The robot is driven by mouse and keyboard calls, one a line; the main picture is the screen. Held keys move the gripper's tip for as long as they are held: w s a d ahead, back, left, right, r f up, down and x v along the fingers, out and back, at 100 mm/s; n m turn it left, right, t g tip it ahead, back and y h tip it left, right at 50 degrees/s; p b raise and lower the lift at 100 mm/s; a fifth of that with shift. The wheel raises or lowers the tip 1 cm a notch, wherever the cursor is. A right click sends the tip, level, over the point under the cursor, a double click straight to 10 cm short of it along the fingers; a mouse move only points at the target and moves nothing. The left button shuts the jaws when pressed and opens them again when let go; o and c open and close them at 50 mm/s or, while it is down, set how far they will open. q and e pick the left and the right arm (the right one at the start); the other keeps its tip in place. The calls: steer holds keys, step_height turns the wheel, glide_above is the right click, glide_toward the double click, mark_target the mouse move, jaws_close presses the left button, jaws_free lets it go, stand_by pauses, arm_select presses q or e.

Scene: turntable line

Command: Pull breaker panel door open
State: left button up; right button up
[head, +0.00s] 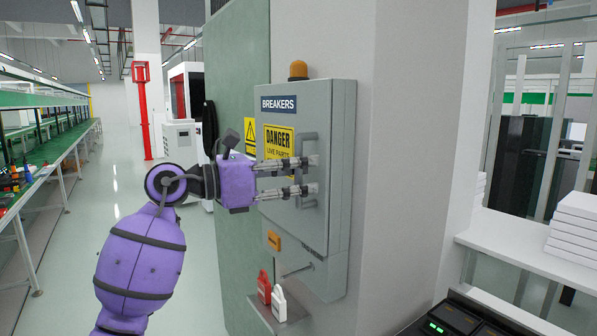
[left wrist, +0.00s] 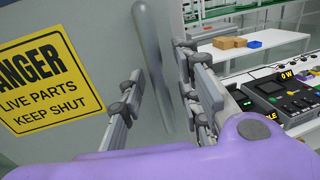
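The grey breaker panel door (head: 318,233) is on a wall box under a "BREAKERS" label and looks shut. Its vertical grey bar handle (head: 303,147) is near the right side of the door; it also shows in the left wrist view (left wrist: 153,60). My purple left gripper (head: 311,175) is at the handle, with one finger above the other in the head view. In the left wrist view, the fingers (left wrist: 160,95) are apart on either side of the bar, with gaps visible. Contact cannot be told. My right gripper is not in view.
A yellow danger sign (head: 278,141) is on the door and an orange beacon (head: 298,70) on top. A small shelf (head: 292,317) below holds red and white padlocks. A workbench (head: 35,195) runs along the left. The aisle floor is clear.

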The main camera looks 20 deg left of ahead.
arm_select(q)
jaws_close()
stand_by(0.4)
